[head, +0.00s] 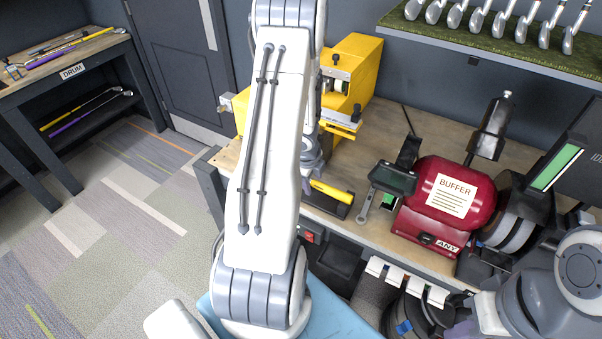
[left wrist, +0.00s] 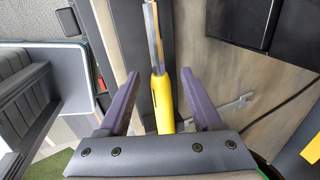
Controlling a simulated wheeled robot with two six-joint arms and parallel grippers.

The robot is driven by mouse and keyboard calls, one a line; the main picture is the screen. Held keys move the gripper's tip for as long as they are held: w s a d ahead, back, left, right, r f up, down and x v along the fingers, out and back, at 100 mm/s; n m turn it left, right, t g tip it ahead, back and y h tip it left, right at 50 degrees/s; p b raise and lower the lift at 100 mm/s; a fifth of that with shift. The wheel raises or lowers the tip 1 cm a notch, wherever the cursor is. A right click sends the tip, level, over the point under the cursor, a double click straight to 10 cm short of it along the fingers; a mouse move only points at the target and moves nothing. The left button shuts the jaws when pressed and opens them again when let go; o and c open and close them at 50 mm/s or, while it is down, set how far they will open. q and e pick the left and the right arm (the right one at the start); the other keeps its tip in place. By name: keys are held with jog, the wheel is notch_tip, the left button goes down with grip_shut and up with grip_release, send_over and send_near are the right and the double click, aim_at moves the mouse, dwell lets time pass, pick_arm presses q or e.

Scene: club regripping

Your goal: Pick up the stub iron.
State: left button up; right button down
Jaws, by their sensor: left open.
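My left gripper (left wrist: 158,77) is open in the left wrist view, with its two purple fingers apart. A bright metal shaft with a yellow lower part (left wrist: 160,95), which looks like the stub iron, shows between the fingers. The fingers are on either side of it in the picture and not closed on it; I cannot tell how far beyond the fingertips it lies. In the head view, a yellow piece (head: 331,192) lies by a dark tray on the workbench, partly hidden by my left arm. My right gripper cannot be made out.
The workbench (head: 377,164) carries a yellow machine (head: 357,72) at the back and a red buffer (head: 431,184) to the right. Several iron heads stand on a green shelf (head: 410,30) above. A side table (head: 100,45) with clubs stands at the far left.

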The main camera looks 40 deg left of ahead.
pick_arm(q)
jog(key=shift+r, duration=0.1)
grip_shut()
